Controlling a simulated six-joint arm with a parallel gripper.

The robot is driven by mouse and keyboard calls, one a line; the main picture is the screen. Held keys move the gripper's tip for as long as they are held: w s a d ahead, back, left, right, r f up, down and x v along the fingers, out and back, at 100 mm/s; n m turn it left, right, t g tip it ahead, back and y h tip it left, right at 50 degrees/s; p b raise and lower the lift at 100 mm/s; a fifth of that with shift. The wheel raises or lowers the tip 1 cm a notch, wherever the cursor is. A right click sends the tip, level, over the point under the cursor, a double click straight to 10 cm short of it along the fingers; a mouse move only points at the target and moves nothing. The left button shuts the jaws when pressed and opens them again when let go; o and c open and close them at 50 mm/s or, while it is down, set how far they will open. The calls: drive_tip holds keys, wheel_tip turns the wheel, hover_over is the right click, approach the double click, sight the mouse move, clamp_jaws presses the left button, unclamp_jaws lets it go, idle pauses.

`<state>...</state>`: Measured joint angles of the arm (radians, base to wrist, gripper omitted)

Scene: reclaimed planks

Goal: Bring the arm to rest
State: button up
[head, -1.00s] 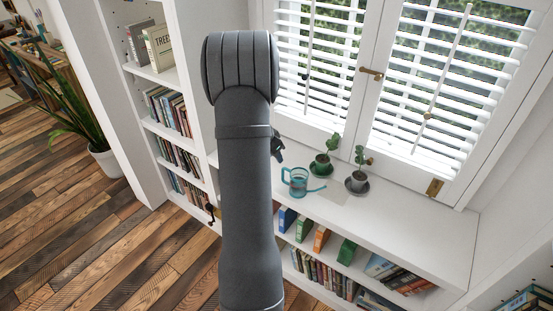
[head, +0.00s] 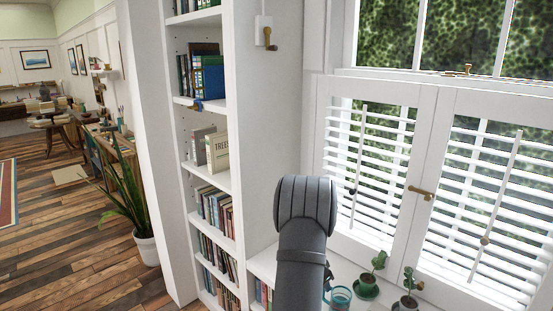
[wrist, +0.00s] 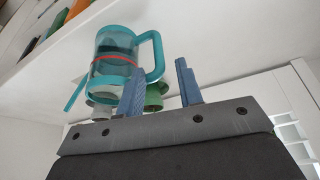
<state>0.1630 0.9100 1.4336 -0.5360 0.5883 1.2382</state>
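In the head view the can (head: 340,297) stands on the white sill top below the window, cut by the bottom edge.
Two small potted plants (head: 367,288) (head: 406,302) stand right of the can. Shuttered windows (head: 480,190) rise behind. A tall white bookshelf (head: 230,130) stands left of my arm. A large potted plant (head: 146,248) is on the wood floor, which has free room at left.

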drive_tip(key=x, duration=0.3)
drive_tip(key=shift+d+f, duration=0.1)
drive_tip(key=shift+f, duration=0.15)
drive_tip(key=shift+r, duration=1.45)
drive_tip(key=o, duration=1.1)
drive_tip(key=shift+r, duration=0.1)
drive_tip(key=o, duration=0.4)
drive_tip(key=d+r, duration=0.1)
drive_tip(key=r, duration=0.2)
drive_tip(key=d+r, duration=0.1)
drive_tip(key=r, duration=0.2)
drive_tip(key=d+r, duration=0.2)
drive_tip(key=r, duration=0.2)
drive_tip(key=shift+s+d+r, duration=0.1)
drive_tip(key=shift+s, duration=0.3)
drive_tip(key=s+d+r+n, duration=0.1)
drive_tip(key=s+d+r, duration=0.1)
drive_tip(key=r, duration=0.5)
drive_tip(key=s+d+r+n, duration=0.1)
drive_tip(key=s+d+r, duration=0.1)
drive_tip(key=r, duration=0.6)
drive_tip(key=shift+t+y, duration=0.3)
drive_tip(key=x, duration=1)
drive_tip(key=shift+s+f, duration=0.1)
drive_tip(key=shift+s, duration=0.15)
drive_tip(key=v, duration=1)
drive_tip(key=shift+a, duration=0.1)
